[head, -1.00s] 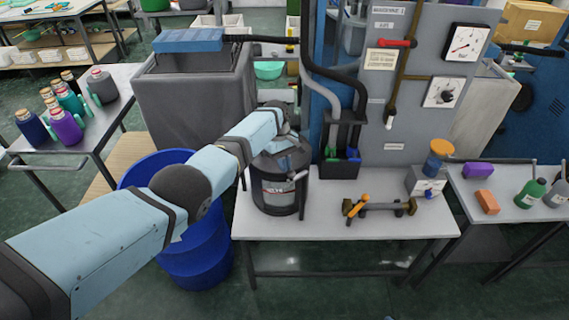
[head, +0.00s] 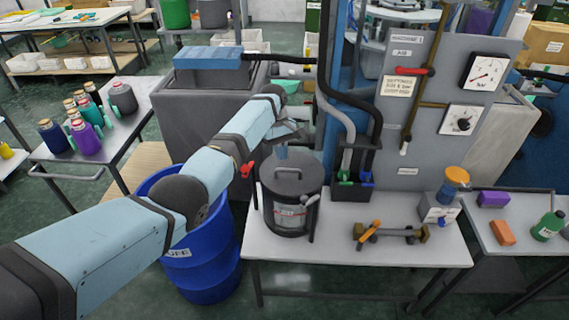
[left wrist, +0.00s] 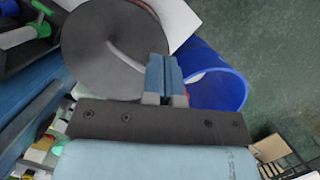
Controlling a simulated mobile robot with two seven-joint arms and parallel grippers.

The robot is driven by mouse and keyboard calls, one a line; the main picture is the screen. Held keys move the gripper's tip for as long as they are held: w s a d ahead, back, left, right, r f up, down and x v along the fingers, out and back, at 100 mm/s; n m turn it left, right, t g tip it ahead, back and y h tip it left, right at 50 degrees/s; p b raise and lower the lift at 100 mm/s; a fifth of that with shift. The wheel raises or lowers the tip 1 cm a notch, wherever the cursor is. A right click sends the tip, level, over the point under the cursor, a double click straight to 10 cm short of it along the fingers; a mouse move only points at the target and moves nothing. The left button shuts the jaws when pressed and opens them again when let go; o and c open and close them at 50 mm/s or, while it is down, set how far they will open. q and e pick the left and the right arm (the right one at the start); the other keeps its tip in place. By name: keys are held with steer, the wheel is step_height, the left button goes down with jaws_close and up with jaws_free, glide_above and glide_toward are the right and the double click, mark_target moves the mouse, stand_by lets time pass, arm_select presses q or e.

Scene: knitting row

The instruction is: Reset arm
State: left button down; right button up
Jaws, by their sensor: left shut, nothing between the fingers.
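My left arm reaches in from the left in the head view. My left gripper (head: 281,152) is shut and empty, just above and behind the dark grey lidded pot (head: 290,205) on the white table. In the left wrist view its blue fingers (left wrist: 165,75) are together, in front of the pot's round lid (left wrist: 105,45). My right gripper is not in view.
The blue barrel (head: 210,265) stands left of the white table (head: 340,245). The grey machine panel (head: 425,140) rises behind the table. An orange-and-brown tool (head: 390,234) lies right of the pot. Several bottles (head: 85,125) stand on the left cart.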

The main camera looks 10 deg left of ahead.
arm_select(q)
steer(key=shift+w+a+r, duration=0.1)
steer(key=shift+r, duration=0.05)
stand_by(0.3)
steer(key=s+a+f+m+t, duration=0.2)
steer(key=s+f+t, duration=0.1)
steer(key=s+f, duration=0.75)
steer(key=s+a+f+m+t, duration=0.2)
steer(key=s+f+t, duration=0.35)
steer(key=f, duration=0.85)
steer(key=s+a+m+t, duration=0.2)
steer(key=s+a+m, duration=0.1)
steer(key=s, duration=1.3)
steer(key=s+r+m+t, duration=0.1)
steer(key=s+r, duration=0.2)
steer(key=s, duration=0.3)
steer(key=s+a+r+m+t+h, duration=0.1)
steer(key=s+r+m+t, duration=0.1)
steer(key=s+r, duration=0.2)
steer(key=shift+s, duration=0.95)
steer(key=shift+a, duration=0.1)
